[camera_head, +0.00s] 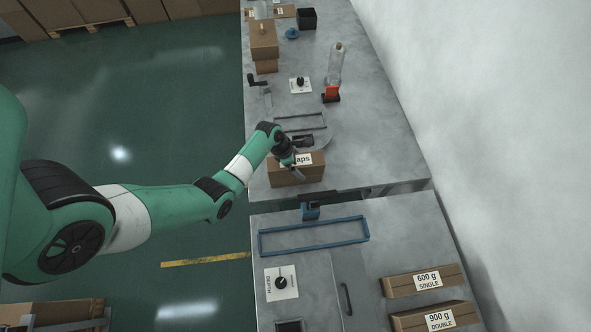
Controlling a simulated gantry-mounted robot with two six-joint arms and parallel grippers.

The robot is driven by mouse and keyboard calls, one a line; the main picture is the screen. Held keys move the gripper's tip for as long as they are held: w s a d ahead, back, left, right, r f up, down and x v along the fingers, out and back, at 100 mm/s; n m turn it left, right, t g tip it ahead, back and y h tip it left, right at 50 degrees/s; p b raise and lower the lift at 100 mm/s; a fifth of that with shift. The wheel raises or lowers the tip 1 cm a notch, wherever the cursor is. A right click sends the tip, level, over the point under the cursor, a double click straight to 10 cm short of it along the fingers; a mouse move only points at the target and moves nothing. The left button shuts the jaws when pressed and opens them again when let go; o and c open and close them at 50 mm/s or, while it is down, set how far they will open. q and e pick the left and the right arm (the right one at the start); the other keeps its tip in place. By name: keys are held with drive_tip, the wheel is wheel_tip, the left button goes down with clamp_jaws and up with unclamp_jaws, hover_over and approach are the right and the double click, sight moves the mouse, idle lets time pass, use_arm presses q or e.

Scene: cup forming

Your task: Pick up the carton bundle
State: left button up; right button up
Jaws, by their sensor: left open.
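Two long brown cartons lie at the lower right of the near grey table: one labelled "600 g SINGLE" (400,287) and one labelled "900 g DOUBLE" (409,321). I cannot tell whether either is the carton bundle. A brown box (284,179) with a partly hidden label reading "aps" sits at the front edge of the far table. My left gripper (301,158) is open, right over this box's back and top, and covers part of its label. I cannot tell if it touches the box. My right gripper is out of view.
A blue rectangular frame (313,251) and a "DEPTH" dial plate (280,282) are on the near table. A clear bottle (335,66) stands by an orange-black fixture (331,93). Stacked brown boxes (264,42) stand farther back. A narrow gap separates the tables; a white wall borders the right.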

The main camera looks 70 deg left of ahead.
use_arm(q)
drive_tip(key=shift+f, duration=0.25)
idle(0.3)
clamp_jaws()
idle(0.5)
